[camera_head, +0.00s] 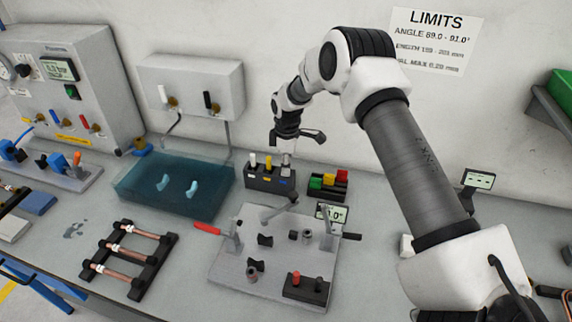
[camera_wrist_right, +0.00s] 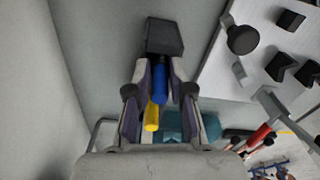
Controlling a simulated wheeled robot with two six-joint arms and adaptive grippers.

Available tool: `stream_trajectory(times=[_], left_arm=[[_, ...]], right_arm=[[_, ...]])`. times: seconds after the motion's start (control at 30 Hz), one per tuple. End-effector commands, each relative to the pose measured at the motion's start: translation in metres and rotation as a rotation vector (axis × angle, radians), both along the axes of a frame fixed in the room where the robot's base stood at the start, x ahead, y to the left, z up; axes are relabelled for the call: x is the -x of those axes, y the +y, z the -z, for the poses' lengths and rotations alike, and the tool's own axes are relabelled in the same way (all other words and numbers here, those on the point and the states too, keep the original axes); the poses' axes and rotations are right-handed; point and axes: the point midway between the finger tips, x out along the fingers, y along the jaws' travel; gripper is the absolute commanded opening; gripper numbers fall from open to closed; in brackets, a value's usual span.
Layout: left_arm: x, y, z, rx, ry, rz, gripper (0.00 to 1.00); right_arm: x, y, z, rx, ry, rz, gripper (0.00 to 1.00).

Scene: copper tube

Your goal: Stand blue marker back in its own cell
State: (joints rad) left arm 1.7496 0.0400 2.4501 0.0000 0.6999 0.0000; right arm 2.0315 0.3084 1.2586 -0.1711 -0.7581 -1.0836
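The blue marker (camera_wrist_right: 160,85) lies between the two fingers of my right gripper in the right wrist view, with the finger pads close on both sides. My right gripper (camera_head: 287,156) is low over the right end of the black marker holder (camera_head: 262,184) in the head view. In the wrist view a dark block (camera_wrist_right: 163,37), apparently the holder, shows just past the fingertips. I cannot tell whether the blue marker is inside a cell. A white marker (camera_head: 252,160) and a yellow marker (camera_head: 268,162) stand in the holder. My left gripper is out of view.
A rack of coloured blocks (camera_head: 328,184) stands close right of the holder. A teal tray (camera_head: 150,197) is to its left. A grey fixture plate (camera_head: 240,262) with a red-handled clamp lies in front. A rack with copper tubes (camera_head: 130,285) is at front left.

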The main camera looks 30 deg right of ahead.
Motion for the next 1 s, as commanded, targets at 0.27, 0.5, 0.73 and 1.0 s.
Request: stream_trajectory(times=[0.27, 0.5, 0.73, 1.0], left_arm=[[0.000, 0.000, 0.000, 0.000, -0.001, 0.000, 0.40], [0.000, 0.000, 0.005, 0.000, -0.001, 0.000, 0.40], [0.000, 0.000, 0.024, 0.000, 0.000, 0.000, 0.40], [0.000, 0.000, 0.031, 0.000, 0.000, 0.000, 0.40]], right_arm=[[0.000, 0.000, -0.001, 0.000, 0.000, 0.000, 0.40], [-0.001, 0.000, -0.022, 0.000, -0.005, -0.001, 0.40], [-0.001, -0.001, -0.080, 0.001, -0.006, 0.000, 0.40], [0.001, -0.002, -0.124, 0.000, -0.002, -0.001, 0.40]])
